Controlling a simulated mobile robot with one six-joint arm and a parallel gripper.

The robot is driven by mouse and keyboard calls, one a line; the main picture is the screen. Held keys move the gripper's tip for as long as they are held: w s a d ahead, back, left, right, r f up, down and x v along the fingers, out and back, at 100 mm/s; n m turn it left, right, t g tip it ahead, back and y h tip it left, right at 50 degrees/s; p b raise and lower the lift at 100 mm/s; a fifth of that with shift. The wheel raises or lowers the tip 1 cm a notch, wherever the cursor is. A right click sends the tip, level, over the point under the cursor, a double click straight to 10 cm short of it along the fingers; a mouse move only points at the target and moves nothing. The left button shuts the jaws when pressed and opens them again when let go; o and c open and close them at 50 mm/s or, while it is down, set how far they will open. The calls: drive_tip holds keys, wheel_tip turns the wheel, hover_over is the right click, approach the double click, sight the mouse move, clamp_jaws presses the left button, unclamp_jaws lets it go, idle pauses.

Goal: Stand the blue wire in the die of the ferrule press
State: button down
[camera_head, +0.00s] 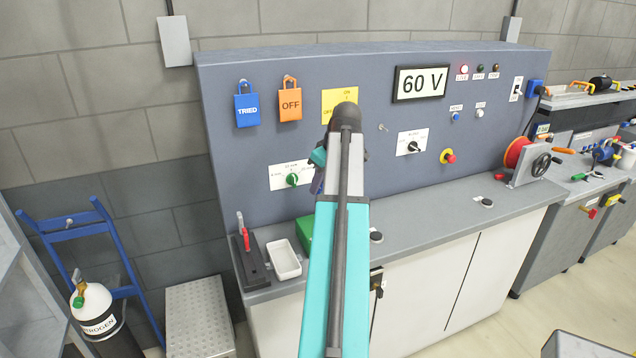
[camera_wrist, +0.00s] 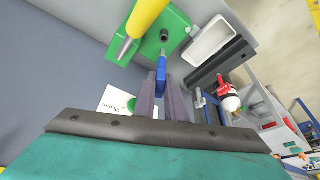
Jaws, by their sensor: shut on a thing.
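My gripper (camera_wrist: 161,84) is shut on the blue wire (camera_wrist: 162,66) in the wrist view. The wire's thin bare tip points at a small dark round die (camera_wrist: 164,36) on the green ferrule press (camera_wrist: 178,22). The tip looks close to the die but apart from it; the exact gap is hard to judge. A yellow lever (camera_wrist: 146,18) on the press lies beside the die.
A white tray (camera_head: 284,259) stands left of the press, and a dark stand with a red-handled clamp (camera_head: 246,240) is beyond it. The grey panel (camera_head: 230,160) with switches and a 60 V display rises behind. The bench top right of my arm (camera_head: 430,215) is mostly clear.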

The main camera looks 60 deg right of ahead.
drive_tip(key=shift+f+b, duration=0.6)
drive_tip(key=shift+f, duration=1.35)
drive_tip(key=shift+f+b, duration=0.3)
drive_tip(key=shift+f, duration=1.3)
idle(1.7)
drive_tip(key=c, duration=1.7)
unclamp_jaws()
drive_tip(key=shift+c, duration=0.2)
drive_tip(key=shift+r, duration=0.1)
drive_tip(key=b+v, duration=0.3)
drive_tip(key=v, duration=1)
drive_tip(key=shift+r, duration=0.3)
drive_tip(key=shift+s, duration=0.1)
